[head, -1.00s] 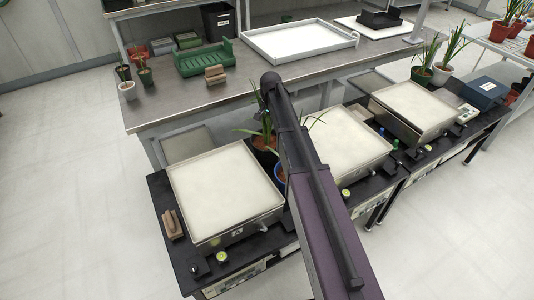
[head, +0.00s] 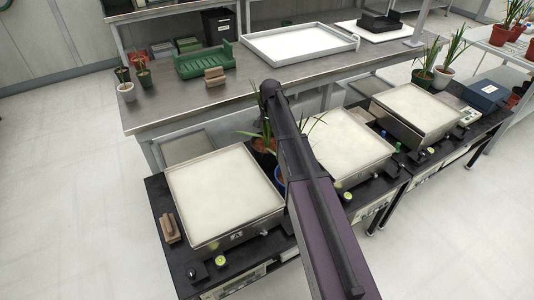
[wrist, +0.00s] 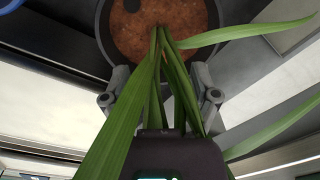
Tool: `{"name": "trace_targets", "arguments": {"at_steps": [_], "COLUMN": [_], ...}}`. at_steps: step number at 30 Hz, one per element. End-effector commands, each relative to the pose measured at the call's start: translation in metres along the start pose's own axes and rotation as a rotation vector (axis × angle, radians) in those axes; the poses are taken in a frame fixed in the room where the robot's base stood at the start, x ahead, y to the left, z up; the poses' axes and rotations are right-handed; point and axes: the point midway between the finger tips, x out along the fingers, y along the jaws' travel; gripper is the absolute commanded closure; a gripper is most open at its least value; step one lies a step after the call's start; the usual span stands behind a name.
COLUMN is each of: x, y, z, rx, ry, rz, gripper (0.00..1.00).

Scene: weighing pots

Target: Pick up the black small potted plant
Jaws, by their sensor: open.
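The black potted plant (wrist: 103,45) fills the top of the wrist view, with a dark round rim, brown soil and long green leaves. In the head view its dark pot (head: 262,158) stands between two white-topped scales, partly hidden by my arm. My gripper (wrist: 160,78) is open, with one finger on each side of the leaves near the pot's near rim. Whether the fingers touch the pot is unclear. In the head view the gripper is hidden behind my arm.
A blue pot (head: 279,173) stands close beside the black one. Scales flank them: left scale (head: 225,190) and middle scale (head: 350,140). Small pots (head: 127,92) stand on the rear bench's left end. A white tray (head: 300,42) lies on that bench.

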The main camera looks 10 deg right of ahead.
Motion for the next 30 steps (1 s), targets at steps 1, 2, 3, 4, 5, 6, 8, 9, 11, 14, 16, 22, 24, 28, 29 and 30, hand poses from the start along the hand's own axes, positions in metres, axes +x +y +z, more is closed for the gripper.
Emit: {"name": "trace_targets", "arguments": {"at_steps": [1,2,3,4,5,6,8,9,11,14,16,22,24,28,29,30], "x": [0.006,0.008,0.011,0.014,0.016,0.019,0.024,0.027,0.032,0.039,0.042,0.047,0.046,0.046,0.046,0.046], "y": [0.000,0.000,0.000,0.000,0.000,0.000,0.000,-0.001,-0.001,-0.001,-0.001,-0.001,-0.001,-0.001,-0.001,-0.001], "z": [0.001,0.001,0.001,0.002,0.002,0.002,0.003,0.003,0.003,0.003,0.003,0.003,0.003,0.003,0.003,0.003], "rx": [0.000,0.000,0.000,0.001,0.001,0.001,0.001,0.001,0.001,0.001,0.001,0.001,0.001,0.001,0.001,0.001], "ry": [0.000,0.000,0.000,0.000,0.000,0.000,0.000,0.000,0.000,0.000,0.000,0.000,0.000,0.000,0.000,0.000], "rz": [0.000,0.000,0.000,0.000,0.000,0.000,0.000,0.000,0.000,0.000,0.000,0.000,0.000,0.000,0.000,0.000], "gripper": [0.22,0.22,0.22,0.22,0.22,0.22,0.22,0.22,0.22,0.22,0.22,0.22,0.22,0.22,0.22,0.22]}}
